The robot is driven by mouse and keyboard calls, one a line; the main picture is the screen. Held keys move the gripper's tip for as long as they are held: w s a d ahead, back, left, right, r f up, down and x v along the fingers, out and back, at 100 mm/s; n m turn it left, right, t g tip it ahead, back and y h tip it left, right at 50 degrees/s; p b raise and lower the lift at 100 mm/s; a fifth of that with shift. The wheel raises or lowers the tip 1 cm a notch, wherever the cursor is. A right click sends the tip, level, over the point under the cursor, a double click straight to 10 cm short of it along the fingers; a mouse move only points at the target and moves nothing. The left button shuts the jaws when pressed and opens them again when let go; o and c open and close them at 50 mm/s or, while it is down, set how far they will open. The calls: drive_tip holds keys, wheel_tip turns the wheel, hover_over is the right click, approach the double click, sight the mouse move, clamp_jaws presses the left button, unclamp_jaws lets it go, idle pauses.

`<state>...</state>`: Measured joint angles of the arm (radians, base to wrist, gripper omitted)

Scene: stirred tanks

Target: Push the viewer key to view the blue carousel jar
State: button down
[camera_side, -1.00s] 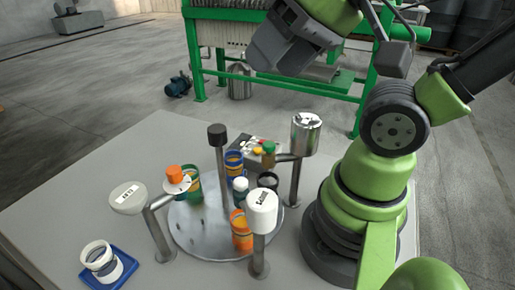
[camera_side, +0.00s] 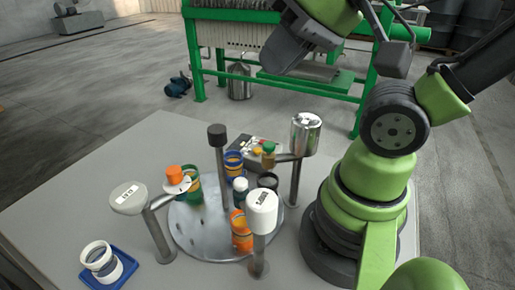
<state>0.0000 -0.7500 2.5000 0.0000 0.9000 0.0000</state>
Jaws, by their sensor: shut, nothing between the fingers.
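A grey key box (camera_side: 258,143) with small coloured keys stands behind the carousel; which key is the viewer key cannot be told at this size. The round metal carousel (camera_side: 200,238) carries several jars. A blue jar (camera_side: 233,166) with an orange band stands at its back, partly behind a post. My gripper (camera_side: 281,57) is the dark grey end at the top of the view, high above and apart from the key box and jars. It holds nothing; its fingertips are hard to make out.
Posts carry a pale labelled disc (camera_side: 128,198), a white labelled head (camera_side: 262,211), a steel cylinder (camera_side: 305,134) and a dark head (camera_side: 217,135). A blue tray (camera_side: 125,272) with white rings sits front left.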

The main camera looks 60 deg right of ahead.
idle(0.9)
drive_tip(key=m+y, duration=0.3)
drive_tip(key=m, duration=3.1)
hover_over(258, 148)
wheel_tip(258, 148, down, 14)
drive_tip(key=shift+f, duration=0.25)
drive_tip(key=shift+f, duration=4.4)
drive_tip(key=shift+f, duration=0.15)
